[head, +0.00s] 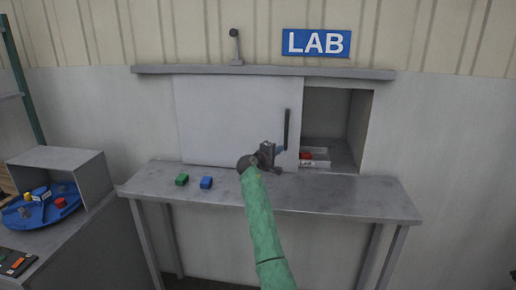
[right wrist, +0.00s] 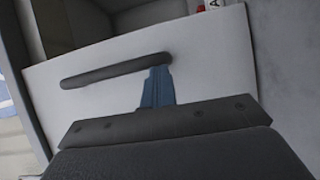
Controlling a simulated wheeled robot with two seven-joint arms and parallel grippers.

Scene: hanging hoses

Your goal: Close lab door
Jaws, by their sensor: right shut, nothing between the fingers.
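The lab door is a pale sliding panel (head: 230,115) that covers the left and middle of the wall opening, leaving a gap at its right. Its dark upright bar handle (head: 287,130) is near the panel's right edge. In the right wrist view the door (right wrist: 215,60) and handle (right wrist: 105,72) show up close. My right gripper (head: 279,149) is at the handle's lower end, on its left side, shut and empty. In the right wrist view its blue fingers (right wrist: 158,84) overlap one end of the handle; I cannot tell whether they touch. My left gripper is not in view.
Inside the open gap (head: 325,115) sits a white tray with a red item (head: 306,156). A green block (head: 182,180) and a blue block (head: 206,182) lie on the grey shelf table (head: 370,198). A blue round tray (head: 42,208) is at left. A LAB sign (head: 316,43) hangs above.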

